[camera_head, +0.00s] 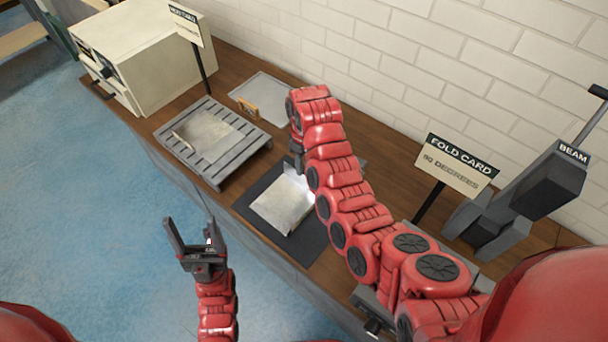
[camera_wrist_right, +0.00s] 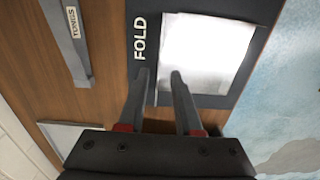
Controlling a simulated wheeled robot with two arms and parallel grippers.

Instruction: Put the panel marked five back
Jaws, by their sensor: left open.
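A pale, slightly bent metal panel (camera_head: 281,205) lies on a dark mat (camera_head: 302,243) in the head view. It also shows in the right wrist view (camera_wrist_right: 208,50), on the mat lettered FOLD. No number five is readable on it. Another pale panel (camera_head: 205,133) lies on a grey slatted rack (camera_head: 178,150). My right gripper (camera_wrist_right: 159,75) has its fingers apart at the near edge of the panel on the mat; I cannot tell whether they touch it. My left gripper (camera_head: 190,228) is open and empty, in front of the table over the blue floor.
A shallow tray (camera_head: 275,88) with an orange tag lies behind the rack. A cream box (camera_head: 150,50) stands at the back left. A FOLD CARD sign (camera_head: 455,165) and a grey device marked BEAM (camera_head: 550,190) stand at the right. A tool marked TONGS (camera_wrist_right: 72,45) lies beside the mat.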

